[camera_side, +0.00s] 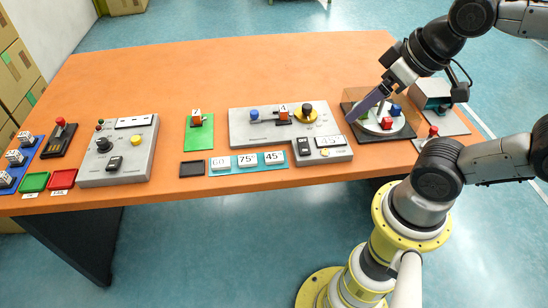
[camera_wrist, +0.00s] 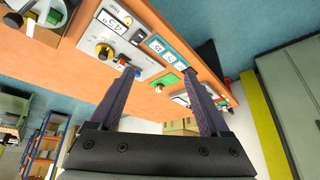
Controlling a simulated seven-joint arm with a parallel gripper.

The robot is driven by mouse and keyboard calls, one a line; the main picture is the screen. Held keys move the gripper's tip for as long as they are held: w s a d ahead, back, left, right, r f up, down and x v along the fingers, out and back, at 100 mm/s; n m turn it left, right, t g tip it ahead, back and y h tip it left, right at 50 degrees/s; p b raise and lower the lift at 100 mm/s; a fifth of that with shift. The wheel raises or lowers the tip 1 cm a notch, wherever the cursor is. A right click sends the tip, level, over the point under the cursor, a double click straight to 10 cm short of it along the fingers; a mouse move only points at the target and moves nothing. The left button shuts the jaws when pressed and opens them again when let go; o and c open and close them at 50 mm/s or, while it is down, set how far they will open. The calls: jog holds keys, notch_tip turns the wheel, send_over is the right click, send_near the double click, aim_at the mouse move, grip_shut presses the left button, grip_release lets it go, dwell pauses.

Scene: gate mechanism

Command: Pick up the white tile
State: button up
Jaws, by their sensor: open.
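Three white tiles marked 60°, 75° (camera_side: 247,160) and 45° lie in a row on a teal strip (camera_side: 234,171) near the table's front edge. I cannot tell which one the task means. They also show, small and tilted, on the teal strip in the wrist view (camera_wrist: 151,38). My gripper (camera_side: 352,119) is at the right of the table, beside the round white plate with coloured cubes, well to the right of the tiles. In the wrist view my gripper (camera_wrist: 161,70) has its two purple fingers wide apart, with nothing held between them.
A grey panel (camera_side: 240,128) with knobs stands behind the tiles. A black tray (camera_side: 192,168) and green plate (camera_side: 198,137) are to their left. The white plate (camera_side: 373,124) with coloured cubes is close to my gripper. Bare orange table lies behind the panels.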

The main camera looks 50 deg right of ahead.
jog(key=w+r+m, duration=0.3)
jog(key=w+m, duration=0.1)
jog(key=w, duration=0.2)
jog(key=m+g+h, duration=0.1)
jog(key=m+g, duration=0.3)
jog(key=g, duration=0.1)
send_over(274, 156)
notch_tip(274, 156, down, 25)
jog(key=shift+s+f, duration=0.15)
jog(key=f, duration=0.4)
jog(key=shift+a, duration=0.2)
jog(key=shift+d+f, duration=0.1)
jog(key=shift+f, duration=0.5)
jog(key=c, duration=1.1)
